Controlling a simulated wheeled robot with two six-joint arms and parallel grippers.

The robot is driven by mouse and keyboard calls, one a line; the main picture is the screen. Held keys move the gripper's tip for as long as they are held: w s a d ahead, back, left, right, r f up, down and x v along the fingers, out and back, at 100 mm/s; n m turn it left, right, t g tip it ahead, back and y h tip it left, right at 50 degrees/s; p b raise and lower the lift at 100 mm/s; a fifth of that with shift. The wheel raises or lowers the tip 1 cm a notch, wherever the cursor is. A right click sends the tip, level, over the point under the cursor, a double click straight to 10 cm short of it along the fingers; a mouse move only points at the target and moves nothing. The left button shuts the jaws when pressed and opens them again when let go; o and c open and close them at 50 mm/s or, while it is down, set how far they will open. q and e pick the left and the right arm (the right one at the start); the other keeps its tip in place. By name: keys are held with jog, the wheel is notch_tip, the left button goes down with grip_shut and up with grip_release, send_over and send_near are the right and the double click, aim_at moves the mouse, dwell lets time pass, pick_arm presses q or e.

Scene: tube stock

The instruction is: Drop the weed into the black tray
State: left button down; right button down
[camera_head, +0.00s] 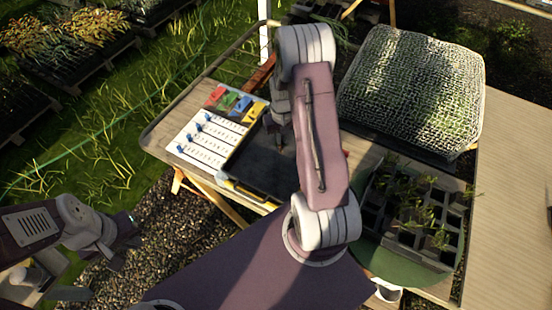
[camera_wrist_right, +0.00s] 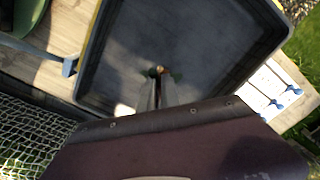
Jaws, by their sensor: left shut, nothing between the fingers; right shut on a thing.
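The black tray (camera_head: 259,168) lies on the wooden table beside a white labelled board. In the right wrist view the tray (camera_wrist_right: 205,35) fills the upper middle, and its dark floor looks bare. My right gripper (camera_wrist_right: 159,80) is shut on the weed (camera_wrist_right: 160,70), over the tray's floor. Only a small green and orange bit of the weed shows at the fingertips; its height above the floor is hard to tell. My left gripper (camera_head: 126,252) is shut and empty over the gravel, left of the table.
A white board (camera_head: 205,141) with blue pegs and coloured clips (camera_head: 233,102) borders the tray on the left. A net-covered crate (camera_head: 410,90) stands at the back right. A seedling cell tray (camera_head: 412,215) and a green round mat (camera_head: 385,255) lie at the right.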

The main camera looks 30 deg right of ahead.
jog(key=shift+w+f, duration=0.1)
jog(key=shift+f, duration=0.25)
jog(key=shift+r, duration=0.1)
jog(key=c, duration=1.5)
grip_release()
notch_tip(320, 180, up, 9)
jog(key=shift+r+b, duration=0.1)
jog(key=shift+b, duration=0.2)
